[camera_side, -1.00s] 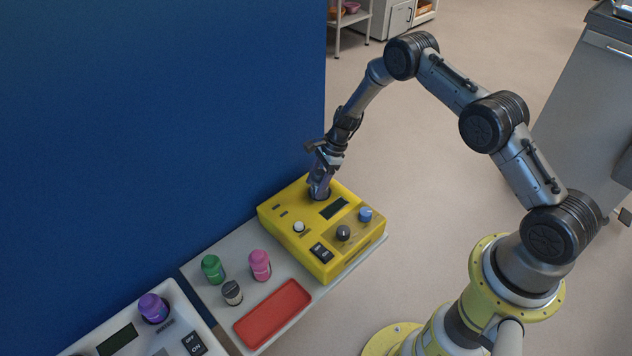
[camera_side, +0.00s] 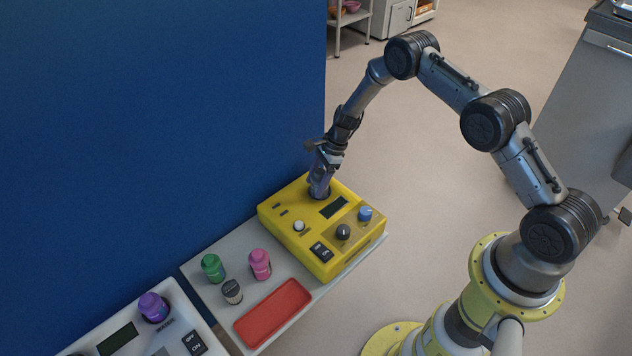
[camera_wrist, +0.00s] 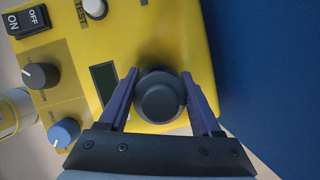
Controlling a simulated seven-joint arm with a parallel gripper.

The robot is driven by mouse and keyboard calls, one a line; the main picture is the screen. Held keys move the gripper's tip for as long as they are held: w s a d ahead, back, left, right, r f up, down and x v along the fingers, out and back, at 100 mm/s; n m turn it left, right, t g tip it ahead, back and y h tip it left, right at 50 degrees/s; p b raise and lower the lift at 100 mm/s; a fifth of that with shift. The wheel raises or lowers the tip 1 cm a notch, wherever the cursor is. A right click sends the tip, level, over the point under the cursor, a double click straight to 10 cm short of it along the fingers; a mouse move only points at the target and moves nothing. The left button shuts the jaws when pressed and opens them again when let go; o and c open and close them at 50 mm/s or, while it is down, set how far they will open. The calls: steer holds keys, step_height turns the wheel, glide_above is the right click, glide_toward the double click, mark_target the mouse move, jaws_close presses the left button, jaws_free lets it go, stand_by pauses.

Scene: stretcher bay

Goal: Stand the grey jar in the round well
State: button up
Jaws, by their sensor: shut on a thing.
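The grey jar (camera_wrist: 160,97), dark with a round cap, is between the two fingers of my gripper (camera_wrist: 160,92) in the wrist view. My gripper also shows in the side view (camera_side: 320,181), pointing down over the back left part of the yellow device (camera_side: 288,238). It is shut on the jar. The round well (camera_side: 319,196) is in the device's top, directly under the fingertips. The jar is upright at the well; the fingers hide how deep it sits. The device also fills much of the wrist view.
A green jar (camera_side: 212,268), a pink jar (camera_side: 260,264), a small dark-capped jar (camera_side: 232,292) and a red tray (camera_side: 272,313) are on the grey surface. A purple jar (camera_side: 153,307) stands in a white device. A blue wall (camera_side: 160,120) rises close behind.

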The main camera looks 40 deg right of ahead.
steer(key=shift+f, duration=0.6)
steer(key=o, duration=1.2)
steer(key=shift+v, duration=5.45)
